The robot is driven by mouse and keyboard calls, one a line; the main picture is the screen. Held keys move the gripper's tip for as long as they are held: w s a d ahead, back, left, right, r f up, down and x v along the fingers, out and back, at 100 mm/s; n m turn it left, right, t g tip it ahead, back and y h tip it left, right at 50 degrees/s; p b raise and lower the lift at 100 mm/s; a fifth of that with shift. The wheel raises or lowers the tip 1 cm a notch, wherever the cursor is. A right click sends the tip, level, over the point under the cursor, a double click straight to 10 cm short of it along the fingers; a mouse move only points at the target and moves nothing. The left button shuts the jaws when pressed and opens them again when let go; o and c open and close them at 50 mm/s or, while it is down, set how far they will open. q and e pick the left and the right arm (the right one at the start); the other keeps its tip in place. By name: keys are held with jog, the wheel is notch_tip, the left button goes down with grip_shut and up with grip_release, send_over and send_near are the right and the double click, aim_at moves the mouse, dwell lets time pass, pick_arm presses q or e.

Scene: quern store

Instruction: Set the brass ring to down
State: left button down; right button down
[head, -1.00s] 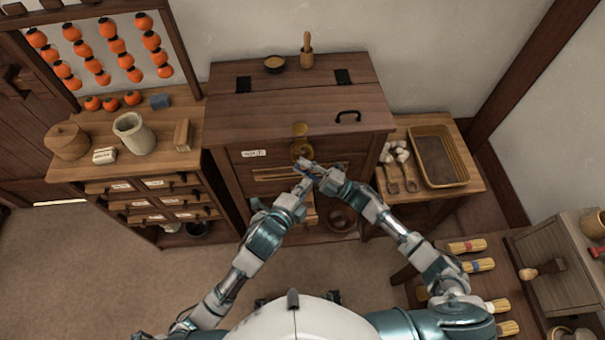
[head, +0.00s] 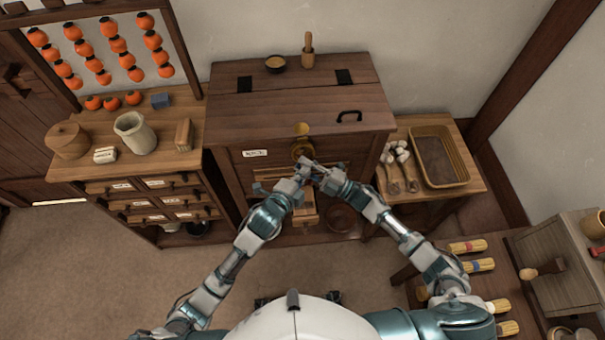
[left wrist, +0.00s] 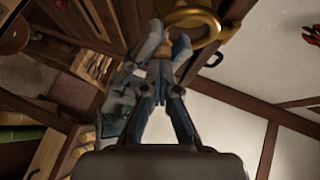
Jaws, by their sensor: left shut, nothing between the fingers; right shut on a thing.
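The brass ring (head: 302,149) is on the upper front of the wooden chest (head: 300,95), below a brass plate (head: 301,129). It shows large at the top of the left wrist view (left wrist: 205,14). My left gripper (head: 306,166) is shut and empty, just below the ring. In the left wrist view its fingers (left wrist: 158,62) point up toward the ring. My right gripper (head: 313,167) is shut at the ring's lower edge, close beside the left one. Its grip appears to be on the ring, but the fingertips are partly hidden.
A dark handle (head: 348,117) is on the chest's lid. A drawer cabinet (head: 150,200) stands at left with a pale jar (head: 134,134) on top. A side table at right holds a basket (head: 440,158). Open floor lies at lower left.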

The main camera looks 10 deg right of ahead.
pick_arm(q)
jog(key=shift+w+a+f, duration=0.3)
jog(key=shift+w+a, duration=0.05)
jog(key=shift+a, duration=0.05)
pick_arm(e)
jog(key=shift+s+a+r, duration=0.15)
jog(key=shift+s+r, duration=0.05)
jog(key=shift+r, duration=0.15)
jog(key=c, duration=1.1)
grip_release()
jog(key=shift+o, duration=0.3)
pick_arm(q)
jog(key=shift+d, duration=0.35)
pick_arm(e)
jog(key=shift+d+f, duration=0.15)
jog(key=shift+d, duration=0.1)
pick_arm(q)
jog(key=shift+s+a, duration=0.1)
pick_arm(e)
jog(key=shift+f, duration=0.1)
